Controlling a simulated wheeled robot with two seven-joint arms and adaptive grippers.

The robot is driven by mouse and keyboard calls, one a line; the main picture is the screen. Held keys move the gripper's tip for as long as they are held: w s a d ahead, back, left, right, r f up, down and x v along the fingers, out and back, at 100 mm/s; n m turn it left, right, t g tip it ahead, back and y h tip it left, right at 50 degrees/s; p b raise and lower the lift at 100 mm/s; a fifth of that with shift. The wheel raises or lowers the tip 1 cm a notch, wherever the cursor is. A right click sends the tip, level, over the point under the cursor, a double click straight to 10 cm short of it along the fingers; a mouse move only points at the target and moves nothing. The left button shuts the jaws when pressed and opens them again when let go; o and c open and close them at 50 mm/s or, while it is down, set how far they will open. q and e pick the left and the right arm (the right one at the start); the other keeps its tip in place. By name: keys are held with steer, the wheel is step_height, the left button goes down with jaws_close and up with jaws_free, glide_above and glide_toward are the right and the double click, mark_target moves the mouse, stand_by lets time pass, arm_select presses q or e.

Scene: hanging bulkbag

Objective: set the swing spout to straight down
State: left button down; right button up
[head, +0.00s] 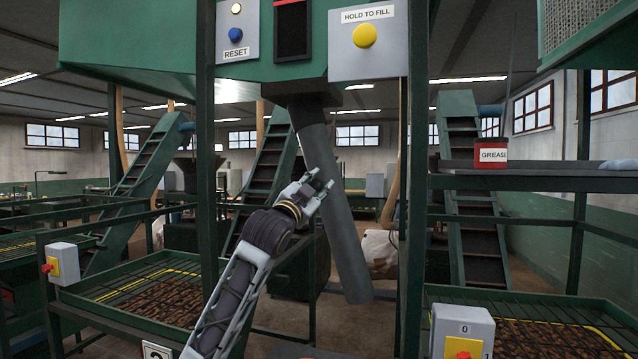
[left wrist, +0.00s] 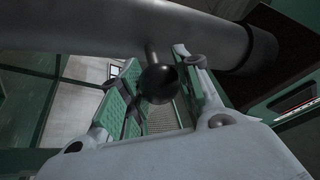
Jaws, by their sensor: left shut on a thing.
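The swing spout (head: 335,205) is a long grey pipe hanging under the green hopper (head: 180,40). It is tilted, its lower end out to the right of its top. In the left wrist view the spout (left wrist: 120,25) runs across the top, and a dark ball knob (left wrist: 158,85) on a short stem sticks out from it. My left gripper (head: 318,186) is at the spout's left side, around mid-length. Its fingers (left wrist: 160,95) are on either side of the knob, shut on it. The knob is hidden in the head view. My right gripper is not in view.
Green frame posts (head: 411,180) stand on both sides of the spout. A panel with a yellow HOLD TO FILL button (head: 364,36) is above right, and a blue RESET button (head: 235,34) above left. A red grease tin (head: 490,154) sits on a shelf at right.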

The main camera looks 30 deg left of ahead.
arm_select(q)
steer(key=s+a+f+m+h, duration=0.1)
steer(key=a+m+h, duration=0.1)
steer(key=a+m, duration=0.2)
steer(key=shift+s+a+m+g+p, duration=0.3)
steer(key=shift+a+g, duration=0.1)
steer(key=shift+a, duration=0.9)
steer(key=shift+a+f, duration=0.1)
steer(key=c, duration=1)
jaws_free()
steer(key=shift+a, duration=0.1)
steer(key=shift+s, duration=0.15)
steer(key=shift+v, duration=5.85)
